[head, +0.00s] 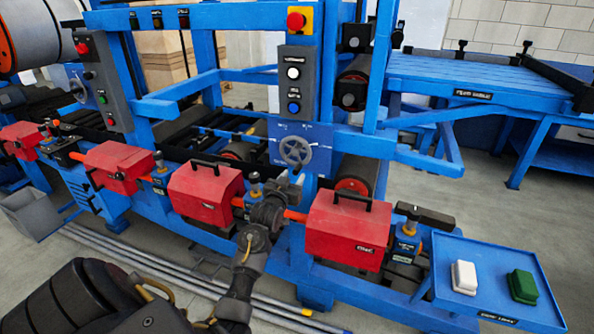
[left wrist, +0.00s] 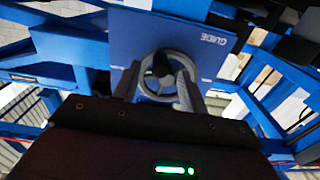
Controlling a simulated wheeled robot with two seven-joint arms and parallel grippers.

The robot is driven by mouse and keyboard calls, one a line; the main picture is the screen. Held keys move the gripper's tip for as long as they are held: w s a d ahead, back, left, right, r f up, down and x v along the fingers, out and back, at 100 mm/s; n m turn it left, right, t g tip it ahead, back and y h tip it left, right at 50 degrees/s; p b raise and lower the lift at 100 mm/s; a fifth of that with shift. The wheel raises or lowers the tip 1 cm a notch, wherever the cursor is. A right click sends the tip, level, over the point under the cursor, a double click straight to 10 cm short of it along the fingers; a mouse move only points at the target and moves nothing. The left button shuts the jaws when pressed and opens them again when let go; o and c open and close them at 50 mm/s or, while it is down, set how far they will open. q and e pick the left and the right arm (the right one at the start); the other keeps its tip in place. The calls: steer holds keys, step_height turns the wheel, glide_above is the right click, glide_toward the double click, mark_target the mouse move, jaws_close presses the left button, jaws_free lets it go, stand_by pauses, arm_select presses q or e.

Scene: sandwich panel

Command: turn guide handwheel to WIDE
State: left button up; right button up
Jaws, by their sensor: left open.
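The grey spoked guide handwheel (head: 295,150) is mounted on a blue panel (head: 318,158) in the middle of the machine. Small white marks on the panel are too small to read. My left gripper (head: 290,183) is just below and in front of the wheel. In the left wrist view, the handwheel (left wrist: 150,92) shows between and beyond the fingers of my left gripper (left wrist: 160,72), which are apart. A dark knob (left wrist: 161,64) shows on it. I cannot tell whether the fingers touch the rim. The panel reads GUIDE, upside down. My right gripper is out of view.
Red boxes with black handles, such as the right one (head: 345,230), line the front rail near my arm. A button box (head: 295,85) with a red stop button is above the wheel. A blue tray (head: 490,277) with white and green blocks is at right.

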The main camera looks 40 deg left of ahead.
mark_target(295, 173)
arm_select(q)
steer(key=shift+x, duration=2)
steer(key=shift+c, duration=0.2)
